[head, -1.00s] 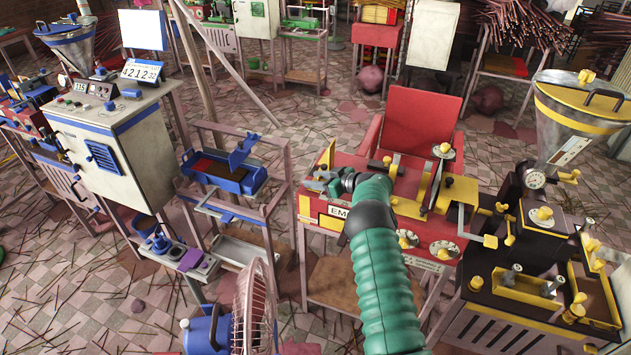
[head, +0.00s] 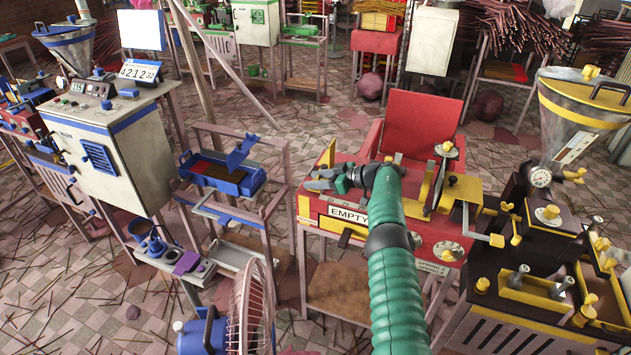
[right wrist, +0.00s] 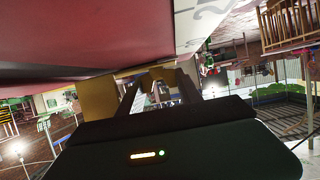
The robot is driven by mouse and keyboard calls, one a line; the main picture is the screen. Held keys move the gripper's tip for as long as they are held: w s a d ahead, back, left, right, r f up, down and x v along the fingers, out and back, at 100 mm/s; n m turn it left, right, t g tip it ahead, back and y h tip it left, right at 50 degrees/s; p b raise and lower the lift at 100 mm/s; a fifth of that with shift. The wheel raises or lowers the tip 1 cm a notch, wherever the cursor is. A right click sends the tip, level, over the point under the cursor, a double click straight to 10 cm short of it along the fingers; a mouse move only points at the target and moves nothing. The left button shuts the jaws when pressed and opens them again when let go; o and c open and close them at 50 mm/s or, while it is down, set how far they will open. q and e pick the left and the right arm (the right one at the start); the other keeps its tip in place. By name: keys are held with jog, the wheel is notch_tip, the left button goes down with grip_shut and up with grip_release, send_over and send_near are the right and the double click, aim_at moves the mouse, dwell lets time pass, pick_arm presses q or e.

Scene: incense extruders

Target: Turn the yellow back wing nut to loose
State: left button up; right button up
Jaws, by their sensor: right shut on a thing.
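My right gripper (head: 318,182) reaches from my green arm over the left end of the red machine (head: 420,205), above its "EMPTY" label. It is shut on a small part that the fingers mostly hide. In the right wrist view the dark fingers (right wrist: 160,88) close around something greyish, close to a yellow block (right wrist: 98,97). A yellow upright plate (head: 327,154) stands just behind the gripper. A yellow knob on a round disc (head: 446,147) sits at the red machine's back right. I cannot tell which piece is the yellow back wing nut. My left gripper is not in view.
A black extruder (head: 530,240) with yellow knobs and a hopper stands at right. A blue-trayed stand (head: 225,178) is at left, and a fan (head: 250,308) in front of it. A red panel (head: 420,125) rises behind the red machine.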

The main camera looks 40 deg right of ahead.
jog(key=shift+d, duration=0.1)
jog(key=o, duration=1.4)
jog(key=v, duration=0.8)
jog(key=p+v, duration=0.1)
jog(key=v, duration=0.7)
jog(key=shift+s+d, duration=0.25)
jog(key=shift+s, duration=0.15)
